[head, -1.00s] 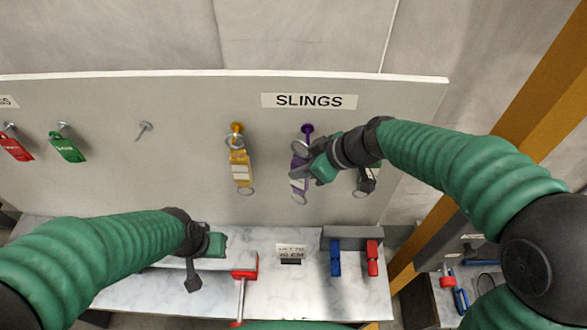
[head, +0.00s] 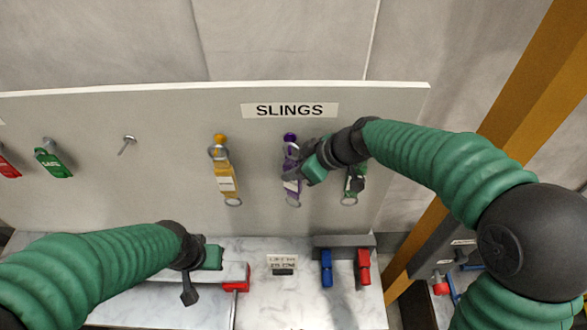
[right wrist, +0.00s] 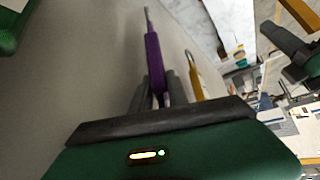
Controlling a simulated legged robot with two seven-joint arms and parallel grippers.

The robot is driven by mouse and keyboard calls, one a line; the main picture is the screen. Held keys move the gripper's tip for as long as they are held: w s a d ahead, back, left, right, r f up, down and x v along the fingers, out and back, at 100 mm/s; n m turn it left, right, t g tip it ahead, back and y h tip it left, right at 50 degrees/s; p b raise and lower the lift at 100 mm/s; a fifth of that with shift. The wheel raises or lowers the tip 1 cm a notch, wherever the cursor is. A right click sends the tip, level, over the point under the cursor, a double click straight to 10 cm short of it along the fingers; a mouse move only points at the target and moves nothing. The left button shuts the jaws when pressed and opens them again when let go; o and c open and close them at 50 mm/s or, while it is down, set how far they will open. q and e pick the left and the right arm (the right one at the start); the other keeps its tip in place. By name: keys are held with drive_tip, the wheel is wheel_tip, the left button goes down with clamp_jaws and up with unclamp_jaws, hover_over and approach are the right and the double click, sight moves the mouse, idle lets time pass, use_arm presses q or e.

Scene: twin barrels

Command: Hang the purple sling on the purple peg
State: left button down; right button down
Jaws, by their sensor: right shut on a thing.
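The purple sling (head: 292,188) hangs roughly upright at the board, with a metal ring at each end. Its upper ring lies at the purple peg (head: 290,138); I cannot tell whether the ring is around the peg or in front of it. My right gripper (head: 300,173) is shut on the purple sling near its upper part. In the right wrist view the purple sling (right wrist: 153,62) runs up from between the fingers. My left gripper (head: 200,272) is low over the bench at the left, away from the sling; its finger opening is unclear.
A yellow sling (head: 225,183) hangs left of the purple one. A green sling (head: 350,188) hangs to the right, partly behind my right arm. The SLINGS label (head: 289,110) is above. Blue (head: 327,268) and red (head: 364,267) handled items sit on the bench (head: 295,308).

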drive_tip(key=c, duration=1.4)
unclamp_jaws()
drive_tip(key=shift+a+r, duration=0.1)
drive_tip(key=shift+a, duration=0.1)
drive_tip(key=shift+o, duration=1)
drive_tip(key=shift+a, duration=0.1)
use_arm(q)
drive_tip(key=shift+s+a, duration=0.25)
drive_tip(key=shift+a, duration=0.1)
use_arm(e)
drive_tip(key=shift+s+a+r, duration=0.1)
drive_tip(key=shift+s, duration=0.05)
use_arm(q)
drive_tip(key=shift+w+d, duration=0.1)
use_arm(e)
drive_tip(key=shift+d, duration=0.2)
